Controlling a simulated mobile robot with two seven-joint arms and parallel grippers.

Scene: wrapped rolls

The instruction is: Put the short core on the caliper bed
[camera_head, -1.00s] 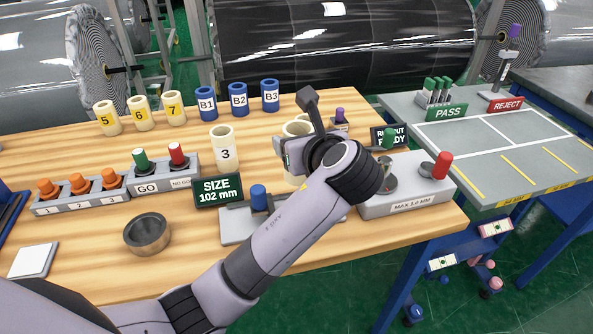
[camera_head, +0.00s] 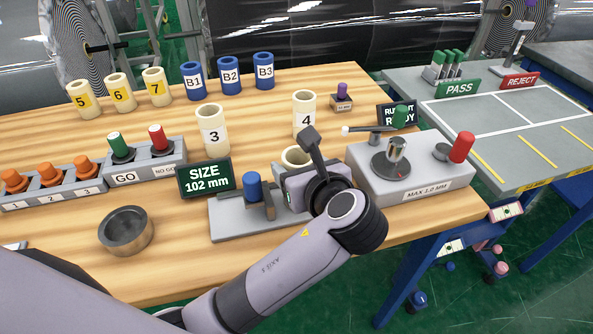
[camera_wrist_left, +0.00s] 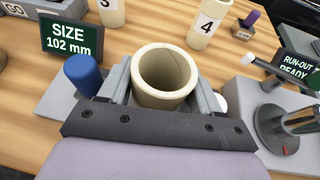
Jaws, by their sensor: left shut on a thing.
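My left gripper (camera_head: 290,188) is shut on a short cream core (camera_head: 296,156), which stands upright and open-topped between the fingers. The core also fills the middle of the left wrist view (camera_wrist_left: 165,75), with a finger on either side. The core is at the bed's right end, just right of the blue post. My gripper hides the core's lower part, so I cannot tell whether it touches the bed. My right gripper is not in view.
Core 4 (camera_head: 304,112) and core 3 (camera_head: 213,130) stand behind. The grey run-out gauge (camera_head: 421,178) is close on the right. A round metal bowl (camera_head: 126,231) sits front left. The GO/NO GO block (camera_head: 145,170) is at left.

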